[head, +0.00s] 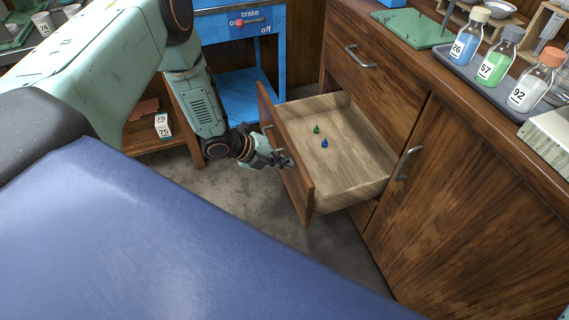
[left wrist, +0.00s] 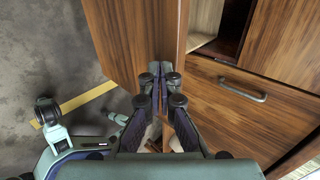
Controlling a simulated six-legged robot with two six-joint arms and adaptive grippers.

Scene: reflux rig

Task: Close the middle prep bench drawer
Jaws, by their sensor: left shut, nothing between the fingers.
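The middle prep bench drawer (head: 352,168) stands pulled well out of the wooden bench in the head view. Its pale inside holds a small green piece (head: 317,129) and a small blue piece (head: 324,143). My left gripper (head: 285,161) is at the outer face of the drawer front, shut and empty. In the left wrist view its fingertips (left wrist: 159,70) are together close to the wooden drawer front (left wrist: 128,40); I cannot tell whether they touch it. My right gripper does not show.
A shut drawer with a metal handle (head: 360,60) is above, and a cupboard door (head: 480,220) is to the right. Numbered bottles stand on a tray (head: 470,76) on the benchtop. A blue cart (head: 245,95) stands behind. Grey floor (head: 245,215) lies before the drawer.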

